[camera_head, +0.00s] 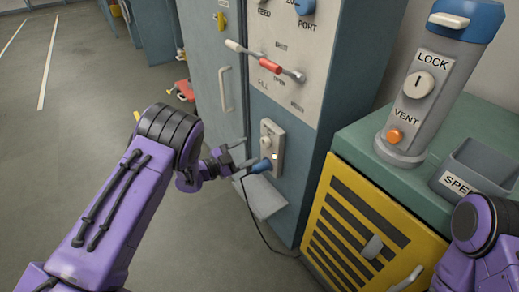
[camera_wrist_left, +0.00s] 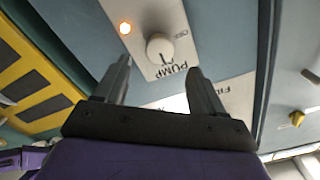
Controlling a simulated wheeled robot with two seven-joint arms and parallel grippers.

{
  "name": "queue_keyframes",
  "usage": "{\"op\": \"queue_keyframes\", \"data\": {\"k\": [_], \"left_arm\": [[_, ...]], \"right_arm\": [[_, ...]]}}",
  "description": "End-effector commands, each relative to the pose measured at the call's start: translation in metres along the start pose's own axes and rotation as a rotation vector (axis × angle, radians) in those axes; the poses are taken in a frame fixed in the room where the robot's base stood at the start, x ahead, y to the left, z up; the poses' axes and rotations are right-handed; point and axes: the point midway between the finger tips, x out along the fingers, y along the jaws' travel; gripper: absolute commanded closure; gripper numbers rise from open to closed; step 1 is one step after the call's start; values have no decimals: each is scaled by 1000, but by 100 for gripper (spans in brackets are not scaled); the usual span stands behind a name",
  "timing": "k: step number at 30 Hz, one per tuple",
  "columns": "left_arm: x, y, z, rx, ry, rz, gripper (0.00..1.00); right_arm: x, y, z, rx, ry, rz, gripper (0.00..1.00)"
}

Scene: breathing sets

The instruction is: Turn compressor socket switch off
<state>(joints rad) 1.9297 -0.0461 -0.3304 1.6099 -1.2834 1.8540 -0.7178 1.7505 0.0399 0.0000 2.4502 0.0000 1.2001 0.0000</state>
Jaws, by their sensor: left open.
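The compressor socket plate (camera_head: 278,136) is a beige plate on the front of the blue-grey cabinet. It carries a round switch knob (camera_head: 266,143), a small light and a blue plug (camera_head: 262,166). In the left wrist view, the plate (camera_wrist_left: 150,15) shows upside down, with the white knob (camera_wrist_left: 160,48), the word PUMP and a lit orange light (camera_wrist_left: 125,28). My left gripper (camera_head: 243,158) is just left of the plate. In the wrist view its fingers (camera_wrist_left: 160,88) are open and empty, with the knob beyond them. The plug does not show there. My right gripper is out of view.
A cable runs from the plug down the cabinet. A grey ledge (camera_head: 262,197) juts out below the plate. Red and white levers (camera_head: 268,64) stick out above. At right, a yellow vented cabinet (camera_head: 350,235) bears a LOCK/VENT cylinder (camera_head: 408,125) and a grey tray (camera_head: 465,190).

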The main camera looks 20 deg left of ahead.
Motion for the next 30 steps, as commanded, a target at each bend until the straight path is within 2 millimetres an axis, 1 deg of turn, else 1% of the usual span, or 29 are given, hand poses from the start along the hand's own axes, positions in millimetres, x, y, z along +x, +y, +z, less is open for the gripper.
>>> {"op": "queue_keyframes", "data": {"k": [1, 3, 6, 9, 12, 18, 19, 20, 21, 24, 30], "left_arm": [[12, 1, 0, 0, 2, 0, 31], [27, 1, 1, 0, 2, 1, 31], [45, 1, 1, -2, 0, 0, 31], [56, 1, 1, -3, -1, -1, 31], [61, 1, 1, -4, -2, -2, 31], [62, 1, 1, -5, -3, -2, 31], [62, 1, 1, -5, -3, -2, 34], [62, 1, 1, -5, -3, -2, 44], [62, 1, 1, -5, -3, -2, 57], [62, 1, 1, -5, -3, -2, 87], [61, 0, 1, -11, -3, -2, 87]], "right_arm": [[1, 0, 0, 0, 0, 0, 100], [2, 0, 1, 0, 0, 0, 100], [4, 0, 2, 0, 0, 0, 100], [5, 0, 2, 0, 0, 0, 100], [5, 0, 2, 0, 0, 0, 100], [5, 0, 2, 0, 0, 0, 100], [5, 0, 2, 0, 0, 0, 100], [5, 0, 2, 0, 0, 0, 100], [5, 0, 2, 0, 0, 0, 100], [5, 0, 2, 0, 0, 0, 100], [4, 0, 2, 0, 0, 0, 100]]}}
